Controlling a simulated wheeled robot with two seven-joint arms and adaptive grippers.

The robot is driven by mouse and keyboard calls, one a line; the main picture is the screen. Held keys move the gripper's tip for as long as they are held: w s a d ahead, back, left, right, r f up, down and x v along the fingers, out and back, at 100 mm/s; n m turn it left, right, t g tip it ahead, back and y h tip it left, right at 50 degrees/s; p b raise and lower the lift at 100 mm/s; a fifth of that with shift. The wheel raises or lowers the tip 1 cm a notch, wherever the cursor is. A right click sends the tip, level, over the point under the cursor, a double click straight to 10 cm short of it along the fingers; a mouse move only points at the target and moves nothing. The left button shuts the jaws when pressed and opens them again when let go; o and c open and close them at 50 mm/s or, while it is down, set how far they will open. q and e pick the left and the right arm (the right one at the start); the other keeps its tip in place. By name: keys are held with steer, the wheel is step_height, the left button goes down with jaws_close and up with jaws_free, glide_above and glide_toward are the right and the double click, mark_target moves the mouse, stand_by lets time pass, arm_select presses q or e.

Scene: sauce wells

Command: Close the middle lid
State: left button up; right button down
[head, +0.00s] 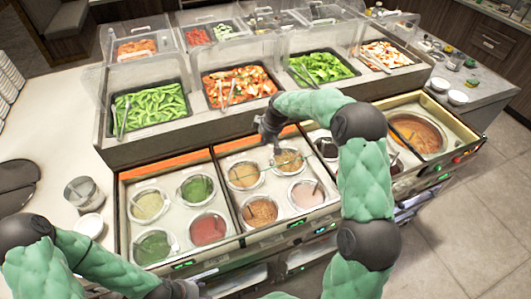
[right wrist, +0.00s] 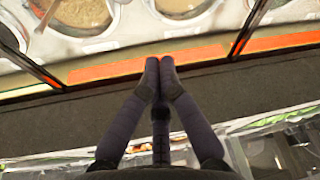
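The middle sauce bay (head: 229,163) stands open in the head view, with several round sauce wells showing. An orange strip (head: 235,147) runs along its back edge; whether it is part of the middle lid I cannot tell. My right gripper (head: 271,143) is at that back edge, partly hidden by my arm. In the right wrist view, its fingertips (right wrist: 159,65) are together with nothing visible between them, over or against the orange strip (right wrist: 105,69); contact is unclear. My left gripper (head: 180,290) is low at the front left, cut off by the frame, its fingers unclear.
Food trays under clear covers (head: 147,72) stand behind the bays. The left bay (head: 128,220) is open; a right bay with a large soup well (head: 418,133) lies beyond my right arm. A metal container (head: 84,193) sits on the left counter.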

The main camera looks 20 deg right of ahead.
mark_target(264, 161)
steer(key=b+x, duration=0.1)
steer(key=x, duration=0.8)
steer(key=shift+f, duration=0.2)
steer(key=shift+s+d, duration=0.2)
arm_select(q)
steer(key=shift+f, duration=0.6)
arm_select(e)
steer(key=shift+s+d+r, duration=0.1)
steer(key=shift+s+d, duration=0.2)
steer(key=shift+s, duration=0.5)
steer(key=shift+s+d+r, duration=0.1)
steer(key=shift+s+d, duration=0.2)
steer(key=shift+s, duration=0.45)
